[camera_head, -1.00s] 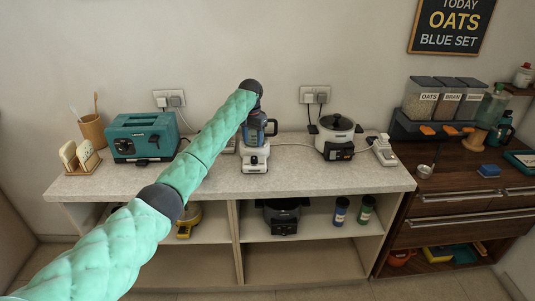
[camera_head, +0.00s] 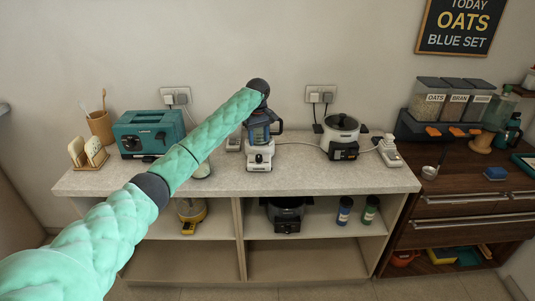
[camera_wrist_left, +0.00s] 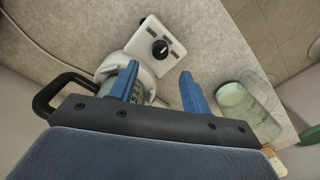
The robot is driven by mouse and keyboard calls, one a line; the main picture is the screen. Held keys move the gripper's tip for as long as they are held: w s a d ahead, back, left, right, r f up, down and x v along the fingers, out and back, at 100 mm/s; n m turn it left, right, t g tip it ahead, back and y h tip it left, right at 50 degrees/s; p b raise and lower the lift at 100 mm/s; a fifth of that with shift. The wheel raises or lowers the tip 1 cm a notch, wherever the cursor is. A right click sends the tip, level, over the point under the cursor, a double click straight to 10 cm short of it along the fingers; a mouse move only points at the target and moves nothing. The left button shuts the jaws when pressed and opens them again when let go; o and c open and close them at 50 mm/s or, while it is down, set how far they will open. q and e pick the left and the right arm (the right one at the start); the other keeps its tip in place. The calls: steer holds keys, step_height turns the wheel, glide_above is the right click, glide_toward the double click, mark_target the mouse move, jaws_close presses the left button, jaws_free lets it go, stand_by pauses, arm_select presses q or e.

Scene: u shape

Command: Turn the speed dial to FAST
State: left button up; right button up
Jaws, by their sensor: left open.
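The blender (camera_head: 260,158) stands on the counter with a white base and a clear jar with a dark handle. Its black speed dial (camera_wrist_left: 160,47) is on the front of the white base in the left wrist view, with a pale pointer mark and small lettering I cannot read reliably. My left gripper (camera_wrist_left: 160,72) is open, its two blue fingers apart and empty. One finger overlaps the jar in that view; I cannot tell whether it touches. In the head view the gripper (camera_head: 262,118) is at the jar, above the base, partly hidden by the arm. My right gripper is not in view.
A teal toaster (camera_head: 148,134) is farther left, a rice cooker (camera_head: 341,138) to the right. Bare counter (camera_head: 300,180) lies in front.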

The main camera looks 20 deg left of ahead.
mark_target(259, 155)
arm_select(q)
steer(key=shift+f, duration=0.2)
steer(key=shift+f+p, duration=0.35)
step_height(259, 155, down, 5)
steer(key=shift+f+p, duration=0.15)
steer(key=shift+p, duration=0.9)
steer(key=shift+f, duration=0.65)
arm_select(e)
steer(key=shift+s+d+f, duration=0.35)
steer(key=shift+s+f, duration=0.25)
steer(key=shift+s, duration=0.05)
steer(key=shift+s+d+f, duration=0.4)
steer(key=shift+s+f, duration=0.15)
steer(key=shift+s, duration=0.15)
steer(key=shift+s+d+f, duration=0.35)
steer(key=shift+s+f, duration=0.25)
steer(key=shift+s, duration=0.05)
arm_select(q)
steer(key=c, duration=1)
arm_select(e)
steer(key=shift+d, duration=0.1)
